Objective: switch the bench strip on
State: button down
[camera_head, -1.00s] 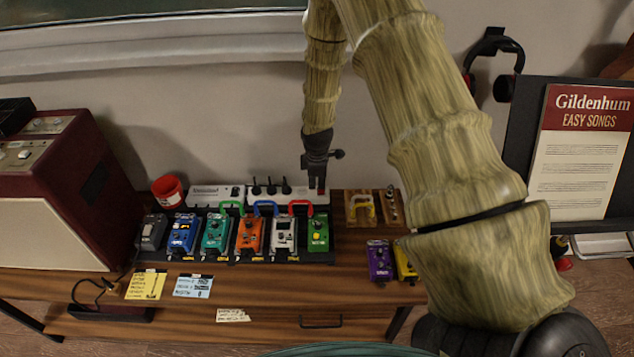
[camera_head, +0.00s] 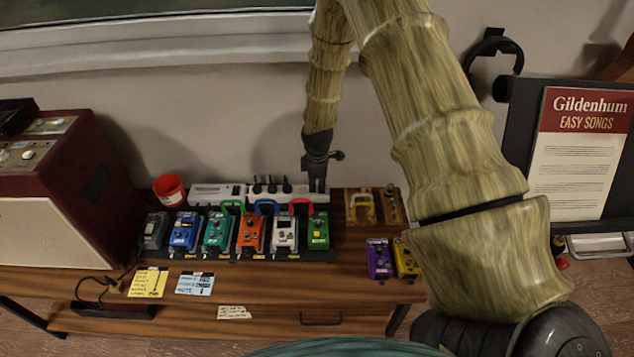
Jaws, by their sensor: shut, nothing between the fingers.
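The bench strip (camera_head: 218,191) is a long white power strip lying at the back of the bench, behind the row of pedals. Several black plugs (camera_head: 271,187) stand in it. My gripper (camera_head: 317,189) points down at the strip's right end, with its fingers together and empty. The fingertips are at or just above the strip; I cannot tell whether they touch. The red switch at that end is hidden behind my gripper, so its position does not show.
Pedals with coloured patch cables, including a green pedal (camera_head: 318,231), stand just in front of the strip. A red cup (camera_head: 169,189) and an amplifier (camera_head: 72,185) are to the left. A small wooden board (camera_head: 352,213) is to the right.

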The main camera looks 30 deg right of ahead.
jog(key=shift+r, duration=0.1)
jog(key=r+p, duration=0.1)
jog(key=r, duration=0.1)
jog(key=r+p, duration=0.2)
jog(key=shift+s+a, duration=0.15)
jog(key=shift+s, duration=0.05)
notch_tip(320, 180, up, 10)
jog(key=s+b, duration=0.1)
jog(key=shift+s+a+f, duration=0.15)
jog(key=shift+s+a, duration=0.05)
jog(key=shift+a, duration=0.2)
dwell(0.7)
